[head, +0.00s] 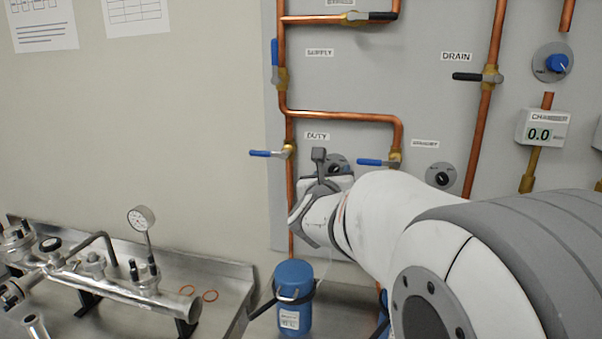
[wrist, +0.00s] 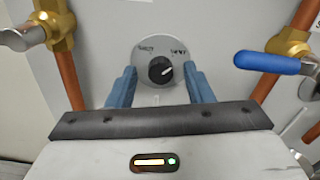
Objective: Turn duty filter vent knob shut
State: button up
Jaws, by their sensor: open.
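The duty filter vent knob is a small round black knob (wrist: 160,70) with a white pointer line, on a pale round plate in the wrist view. The pointer slants up to the right. The lettering on the plate is too small to read surely. In the head view the knob's plate (head: 337,161) shows only in part behind my wrist, below the DUTY label (head: 317,136). My gripper (wrist: 160,82) is open, its two blue fingers on the left and right of the knob with gaps on both sides. I cannot tell how far the fingertips are from the panel.
A blue-handled valve (wrist: 275,63) stands right of the gripper; a brass valve (wrist: 55,25) is at left. Copper pipes (head: 345,115) run around the knob. A similar standby knob (head: 442,178) sits to the right. A blue canister (head: 293,300) stands below, and a metal manifold (head: 120,285) at left.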

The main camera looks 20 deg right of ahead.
jog(key=c, duration=1)
jog(key=shift+n+b, duration=1.5)
jog(key=shift+n, duration=7.4)
